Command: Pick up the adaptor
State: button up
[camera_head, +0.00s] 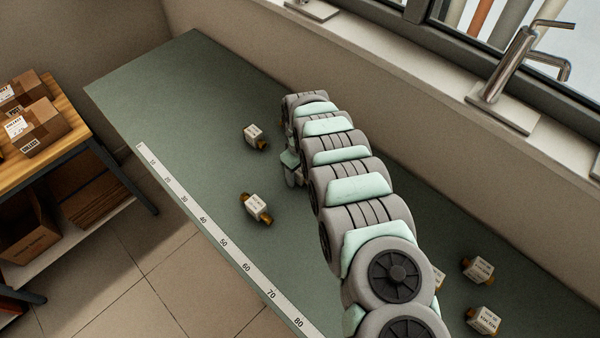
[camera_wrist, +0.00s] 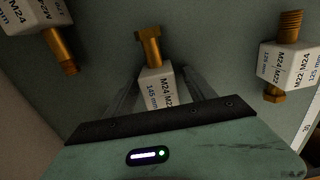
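Several adaptors, each a white labelled block with brass threaded ends, lie on the green bench. In the wrist view one adaptor (camera_wrist: 155,88) lies straight ahead, its brass end pointing away from me. My gripper (camera_wrist: 161,72) is open, with a dark finger on each side of this adaptor and what looks like a gap to each. Its near end is hidden behind my gripper body. Another adaptor (camera_wrist: 62,50) is at upper left and a third (camera_wrist: 288,62) at right. In the head view my gripper (camera_head: 293,178) is low over the bench, right of two adaptors (camera_head: 253,133) (camera_head: 257,206).
More adaptors (camera_head: 478,269) (camera_head: 484,320) lie at the lower right, one partly behind my arm. A ruler strip (camera_head: 222,242) runs along the bench's front edge. The wall and window sill with a tap (camera_head: 508,75) bound the back. The bench's far left is clear.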

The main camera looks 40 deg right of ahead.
grip_shut()
dwell(0.5)
jog(key=shift+r, duration=0.15)
